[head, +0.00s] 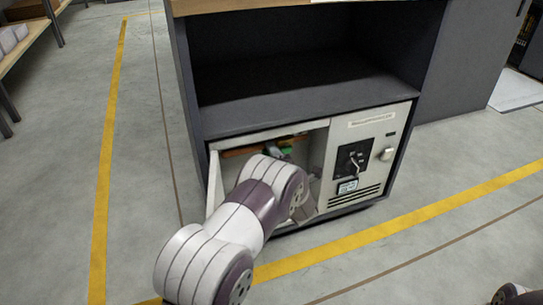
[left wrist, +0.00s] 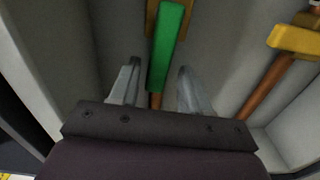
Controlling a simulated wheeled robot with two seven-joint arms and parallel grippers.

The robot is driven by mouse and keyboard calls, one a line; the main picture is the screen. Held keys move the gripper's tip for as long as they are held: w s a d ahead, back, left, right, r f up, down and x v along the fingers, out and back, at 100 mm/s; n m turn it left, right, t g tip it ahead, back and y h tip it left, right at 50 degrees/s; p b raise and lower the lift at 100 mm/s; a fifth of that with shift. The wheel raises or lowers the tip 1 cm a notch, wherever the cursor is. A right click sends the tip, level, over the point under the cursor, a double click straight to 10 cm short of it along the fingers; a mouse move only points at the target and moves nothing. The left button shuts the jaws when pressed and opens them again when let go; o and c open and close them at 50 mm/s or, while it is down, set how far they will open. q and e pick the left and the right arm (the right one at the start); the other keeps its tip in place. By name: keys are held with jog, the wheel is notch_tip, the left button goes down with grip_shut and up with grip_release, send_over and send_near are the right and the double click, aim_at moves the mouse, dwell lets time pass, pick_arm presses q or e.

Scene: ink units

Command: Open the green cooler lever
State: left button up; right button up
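The green cooler lever (left wrist: 167,45) is a flat green bar in front of a copper-coloured pipe, inside the open compartment of the cabinet. It also shows as a small green patch in the head view (head: 287,150). My left gripper (left wrist: 158,67) is open, with one finger on each side of the lever's near end. Gaps show between the lever and both fingers, and I cannot tell contact. In the head view my left arm reaches into the compartment and hides much of it. My right gripper is not in view.
A yellow lever (left wrist: 296,38) sits on another copper pipe to the right. The compartment's open door (head: 213,182) stands at its left. A panel with a black switch (head: 352,160) is right of the opening. The dark shelf (head: 300,103) above is empty.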

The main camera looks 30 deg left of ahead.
pick_arm(q)
jog(key=shift+r, duration=0.1)
jog(key=p+v, duration=0.7)
jog(key=v, duration=0.5)
jog(key=shift+s+d, duration=0.25)
